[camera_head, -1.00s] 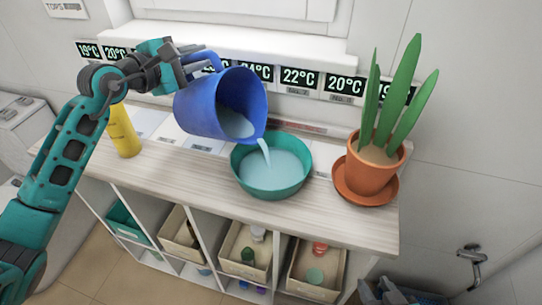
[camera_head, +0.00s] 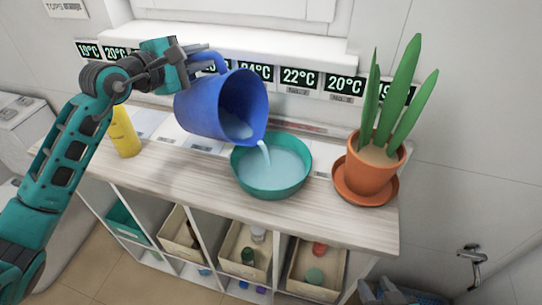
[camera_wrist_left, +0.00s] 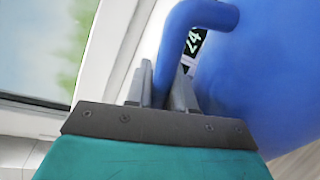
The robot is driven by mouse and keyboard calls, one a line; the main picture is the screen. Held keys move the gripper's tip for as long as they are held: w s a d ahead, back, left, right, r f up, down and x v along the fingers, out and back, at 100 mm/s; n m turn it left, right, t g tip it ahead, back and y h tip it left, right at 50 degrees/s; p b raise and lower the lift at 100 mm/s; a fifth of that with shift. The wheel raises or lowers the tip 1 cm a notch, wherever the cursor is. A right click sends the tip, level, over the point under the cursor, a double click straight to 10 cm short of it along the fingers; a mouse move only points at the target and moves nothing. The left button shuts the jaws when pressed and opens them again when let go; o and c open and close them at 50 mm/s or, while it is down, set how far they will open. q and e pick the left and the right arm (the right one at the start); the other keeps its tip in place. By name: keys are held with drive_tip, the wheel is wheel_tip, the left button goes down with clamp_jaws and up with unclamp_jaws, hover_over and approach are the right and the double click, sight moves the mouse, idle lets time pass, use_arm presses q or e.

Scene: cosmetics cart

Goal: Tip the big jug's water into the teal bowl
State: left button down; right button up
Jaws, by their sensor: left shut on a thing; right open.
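The big blue jug (camera_head: 207,108) is held tilted above the counter, its mouth down to the right. Water (camera_head: 236,126) shows inside it, and a short stream (camera_head: 264,153) runs from its lip into the teal bowl (camera_head: 270,193). The bowl stands on the counter and holds pale blue water. My left gripper (camera_head: 190,65) is shut on the jug's handle. In the left wrist view the fingers (camera_wrist_left: 165,88) close around the blue handle (camera_wrist_left: 172,48), with the jug's body (camera_wrist_left: 262,75) at the right. My right gripper is not in view.
A potted plant (camera_head: 372,172) on an orange saucer stands right of the bowl. A yellow bottle (camera_head: 124,134) stands at the counter's left. Temperature displays (camera_head: 299,78) line the back. Bins (camera_head: 244,247) fill the shelves below. The counter's front strip (camera_head: 190,176) is clear.

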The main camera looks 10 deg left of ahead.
use_arm(q)
drive_tip(key=shift+r, duration=0.15)
drive_tip(key=shift+s+d+r, duration=0.1)
drive_tip(key=shift+d, duration=0.2)
